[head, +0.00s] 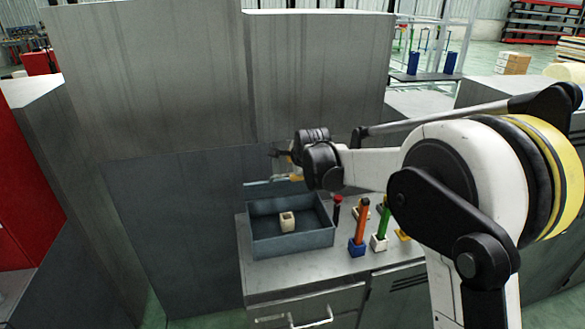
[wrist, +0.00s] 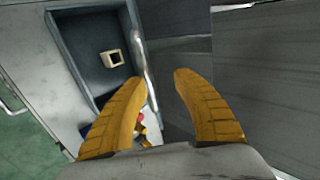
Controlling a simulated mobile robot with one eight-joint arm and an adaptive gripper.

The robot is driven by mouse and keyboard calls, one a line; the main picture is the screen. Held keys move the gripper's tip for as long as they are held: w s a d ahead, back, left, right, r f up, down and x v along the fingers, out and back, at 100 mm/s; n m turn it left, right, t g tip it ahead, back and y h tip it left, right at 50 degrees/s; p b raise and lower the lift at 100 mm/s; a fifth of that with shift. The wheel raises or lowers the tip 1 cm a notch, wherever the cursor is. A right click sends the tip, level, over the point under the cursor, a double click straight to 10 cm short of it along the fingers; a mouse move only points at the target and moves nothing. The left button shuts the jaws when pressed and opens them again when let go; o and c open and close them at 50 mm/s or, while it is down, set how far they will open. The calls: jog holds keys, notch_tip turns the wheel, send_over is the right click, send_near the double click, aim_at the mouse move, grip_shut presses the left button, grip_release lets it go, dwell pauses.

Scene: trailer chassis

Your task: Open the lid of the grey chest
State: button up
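The grey chest (head: 292,248) is a blue-grey box on the counter, its top uncovered and a small beige block (head: 287,221) inside. The chest (wrist: 92,18) and the block (wrist: 112,58) also show at upper left in the wrist view. A pale strip (head: 262,184) runs behind the chest; I cannot tell whether it is the edge of a raised lid. My gripper (head: 283,165) is above the chest's back side, partly hidden by my wrist. In the wrist view its yellow fingers (wrist: 155,80) are apart with nothing between the tips, the left one near the chest's pale rim.
Orange (head: 361,222) and green (head: 383,220) upright pieces in small blocks stand right of the chest, near a dark red-topped one (head: 337,208). Tall grey panels (head: 320,75) rise behind. The counter's front edge (head: 320,285) has little free room; drawers are below.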

jog(key=p+v, duration=0.3)
jog(key=v, duration=0.7)
jog(key=shift+s+f, duration=0.25)
jog(key=shift+d, duration=0.1)
dwell(0.6)
jog(key=v, duration=1.2)
